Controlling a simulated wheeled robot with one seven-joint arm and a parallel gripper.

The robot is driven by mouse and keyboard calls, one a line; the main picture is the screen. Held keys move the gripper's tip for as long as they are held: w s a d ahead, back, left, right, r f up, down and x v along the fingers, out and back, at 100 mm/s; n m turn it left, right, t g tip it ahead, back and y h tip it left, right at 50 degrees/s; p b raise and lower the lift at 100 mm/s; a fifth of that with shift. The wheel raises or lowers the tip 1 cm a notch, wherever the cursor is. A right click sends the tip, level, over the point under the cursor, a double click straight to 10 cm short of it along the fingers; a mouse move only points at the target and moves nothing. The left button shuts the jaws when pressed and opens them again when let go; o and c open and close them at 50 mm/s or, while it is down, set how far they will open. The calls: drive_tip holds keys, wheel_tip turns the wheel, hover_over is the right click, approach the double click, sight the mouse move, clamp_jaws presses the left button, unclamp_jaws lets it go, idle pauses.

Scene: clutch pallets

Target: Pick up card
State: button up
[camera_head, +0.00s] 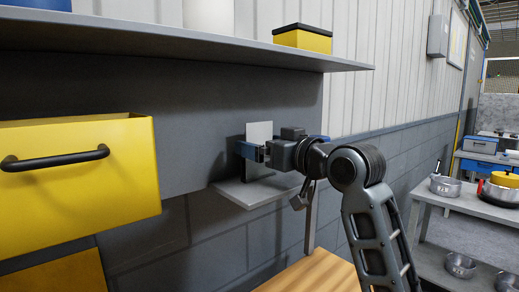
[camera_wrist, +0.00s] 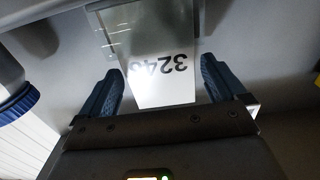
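The card (camera_wrist: 160,75) is a pale plate with dark digits, seen upside down in the wrist view. In the head view the card (camera_head: 260,132) stands upright above a small grey shelf (camera_head: 258,190) against the dark panel. My gripper (camera_head: 250,149) is at the card, with its blue-padded fingers on either side of it. In the wrist view my gripper (camera_wrist: 165,85) shows its two fingers apart, with the card's lower part between them. Gaps show beside the card, so the fingers look open. Part of the card is hidden behind my gripper in the head view.
An open yellow drawer (camera_head: 80,180) with a black handle juts out at the left. A long grey shelf (camera_head: 170,42) overhangs above, holding a yellow box (camera_head: 303,40) and a white cylinder (camera_head: 208,16). A wooden surface (camera_head: 322,272) lies below. Benches with metal pots stand at the right.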

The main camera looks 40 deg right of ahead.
drive_tip(key=c, duration=0.8)
drive_tip(key=shift+c, duration=0.2)
